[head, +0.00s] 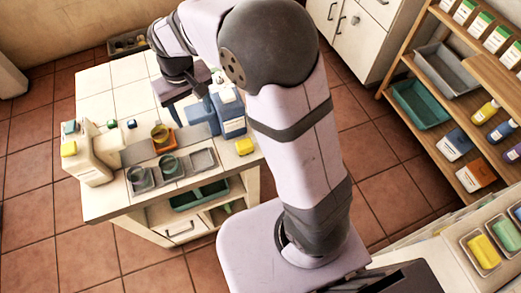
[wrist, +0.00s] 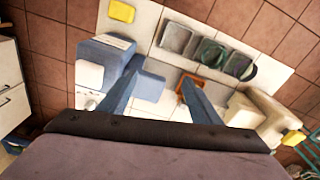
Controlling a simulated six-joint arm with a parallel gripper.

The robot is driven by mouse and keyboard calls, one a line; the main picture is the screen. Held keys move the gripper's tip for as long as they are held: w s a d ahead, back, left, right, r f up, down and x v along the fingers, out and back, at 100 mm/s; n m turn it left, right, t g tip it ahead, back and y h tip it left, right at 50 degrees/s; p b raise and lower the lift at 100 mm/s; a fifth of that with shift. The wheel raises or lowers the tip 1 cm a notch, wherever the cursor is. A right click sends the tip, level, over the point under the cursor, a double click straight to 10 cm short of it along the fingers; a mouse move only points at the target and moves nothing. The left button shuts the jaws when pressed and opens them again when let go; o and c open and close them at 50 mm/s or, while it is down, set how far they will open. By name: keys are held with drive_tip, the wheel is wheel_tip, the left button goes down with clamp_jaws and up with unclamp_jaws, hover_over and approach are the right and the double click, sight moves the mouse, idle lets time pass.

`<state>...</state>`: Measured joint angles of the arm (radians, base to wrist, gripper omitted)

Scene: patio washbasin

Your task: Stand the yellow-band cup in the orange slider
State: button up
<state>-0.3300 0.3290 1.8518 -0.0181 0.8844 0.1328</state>
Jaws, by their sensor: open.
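The yellow-band cup (head: 160,132) stands in the orange slider (head: 167,147) on the tiled counter, looking upright in the head view. In the wrist view the orange slider (wrist: 182,88) is partly covered by my right finger, and I cannot make out the cup there. My gripper (head: 188,104) is open and empty, above the counter behind the slider and apart from the cup. In the wrist view its two fingers (wrist: 162,88) are spread wide.
Two dark greenish cups (head: 169,164) stand in grey trays at the counter's front; the right tray (head: 203,158) is empty. A blue box (head: 228,112) stands close to my gripper. A beige jug-like container (head: 90,160) is at left, a yellow sponge (head: 245,147) at right.

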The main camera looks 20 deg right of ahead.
drive_tip(key=s+d+f+m, duration=0.1)
drive_tip(key=s+d, duration=0.5)
drive_tip(key=s, duration=0.3)
drive_tip(key=s+d+f+m, duration=0.1)
drive_tip(key=s+d+f, duration=0.1)
drive_tip(key=s+d, duration=0.5)
drive_tip(key=shift+s+g, duration=0.4)
drive_tip(key=shift+s, duration=0.45)
